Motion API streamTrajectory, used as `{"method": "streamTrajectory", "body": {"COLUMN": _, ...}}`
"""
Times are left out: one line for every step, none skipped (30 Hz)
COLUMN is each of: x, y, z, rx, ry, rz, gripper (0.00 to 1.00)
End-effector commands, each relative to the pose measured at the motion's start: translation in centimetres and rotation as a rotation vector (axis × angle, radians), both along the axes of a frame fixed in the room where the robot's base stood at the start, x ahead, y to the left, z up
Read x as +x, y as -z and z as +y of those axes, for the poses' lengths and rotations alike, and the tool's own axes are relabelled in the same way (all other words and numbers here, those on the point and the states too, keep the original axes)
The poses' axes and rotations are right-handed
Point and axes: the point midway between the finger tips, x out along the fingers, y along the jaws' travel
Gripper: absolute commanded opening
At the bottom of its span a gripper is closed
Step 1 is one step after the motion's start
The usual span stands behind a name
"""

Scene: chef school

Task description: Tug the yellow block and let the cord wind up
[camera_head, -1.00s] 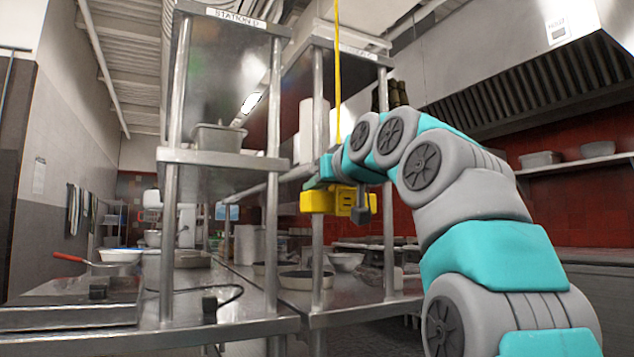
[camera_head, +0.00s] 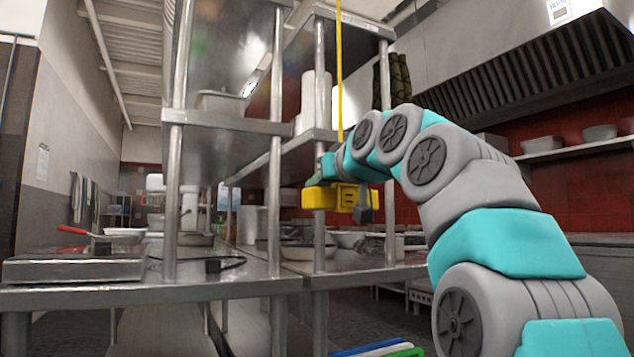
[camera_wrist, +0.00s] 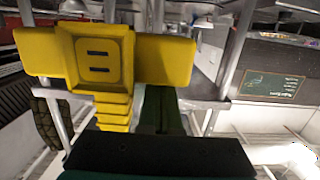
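The yellow block (camera_head: 330,198) hangs just under the end of my arm in the head view, left of the picture's middle right. A thin yellow cord (camera_head: 339,75) runs straight and taut from above the picture down to it. My gripper (camera_head: 332,170) is at the block's top, where the cord meets it, and appears shut on it; the fingertips are hard to make out. In the wrist view the block (camera_wrist: 170,58) is large, with a two-slotted face and a ribbed neck (camera_wrist: 113,110) running down to the dark gripper edge (camera_wrist: 150,153). The cord's upper end is hidden.
A steel shelf rack (camera_head: 172,140) stands behind and left of the block, over a steel counter (camera_head: 110,292) with pans and bowls. A range hood (camera_head: 540,90) is at upper right. Coloured boards (camera_head: 385,349) show at the bottom edge.

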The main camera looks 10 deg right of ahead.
Motion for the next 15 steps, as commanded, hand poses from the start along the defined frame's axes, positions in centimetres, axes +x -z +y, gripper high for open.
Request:
{"method": "streamTrajectory", "body": {"x": 0.0, "y": 1.0, "z": 0.0, "rx": -0.001, "ry": -0.001, "rz": 0.003, "gripper": 0.0}}
{"method": "streamTrajectory", "body": {"x": 0.0, "y": 1.3, "z": 0.0, "rx": -0.001, "ry": 0.0, "rz": 0.002, "gripper": 0.0}}
{"method": "streamTrajectory", "body": {"x": 0.0, "y": 1.6, "z": 0.0, "rx": -0.001, "ry": 0.0, "rz": 0.002, "gripper": 0.0}}
{"method": "streamTrajectory", "body": {"x": 0.0, "y": 1.9, "z": 0.0, "rx": -0.001, "ry": 0.0, "rz": 0.002, "gripper": 0.0}}
{"method": "streamTrajectory", "body": {"x": 0.0, "y": 2.1, "z": 0.0, "rx": 0.0, "ry": 0.0, "rz": 0.001, "gripper": 0.0}}
{"method": "streamTrajectory", "body": {"x": 0.0, "y": 2.5, "z": 0.0, "rx": 0.0, "ry": 0.0, "rz": 0.001, "gripper": 0.0}}
{"method": "streamTrajectory", "body": {"x": -0.1, "y": 2.7, "z": 0.0, "rx": -0.001, "ry": 0.0, "rz": 0.001, "gripper": 0.0}}
{"method": "streamTrajectory", "body": {"x": -0.1, "y": 3.0, "z": 0.0, "rx": -0.001, "ry": 0.0, "rz": 0.001, "gripper": 0.0}}
{"method": "streamTrajectory", "body": {"x": -0.1, "y": 3.3, "z": 0.0, "rx": -0.001, "ry": 0.0, "rz": 0.001, "gripper": 0.0}}
{"method": "streamTrajectory", "body": {"x": -0.1, "y": 3.6, "z": 0.0, "rx": -0.001, "ry": 0.0, "rz": 0.001, "gripper": 0.0}}
{"method": "streamTrajectory", "body": {"x": -0.1, "y": 3.7, "z": 0.0, "rx": -0.002, "ry": 0.0, "rz": 0.002, "gripper": 0.0}}
{"method": "streamTrajectory", "body": {"x": 0.0, "y": 3.9, "z": 0.0, "rx": -0.002, "ry": 0.0, "rz": 0.002, "gripper": 0.0}}
{"method": "streamTrajectory", "body": {"x": 0.0, "y": 3.9, "z": 0.0, "rx": -0.002, "ry": 0.0, "rz": 0.002, "gripper": 0.0}}
{"method": "streamTrajectory", "body": {"x": 0.0, "y": 3.9, "z": 0.0, "rx": -0.002, "ry": 0.0, "rz": 0.002, "gripper": 0.0}}
{"method": "streamTrajectory", "body": {"x": 0.0, "y": 3.8, "z": 0.0, "rx": -0.002, "ry": 0.0, "rz": 0.002, "gripper": 0.0}}
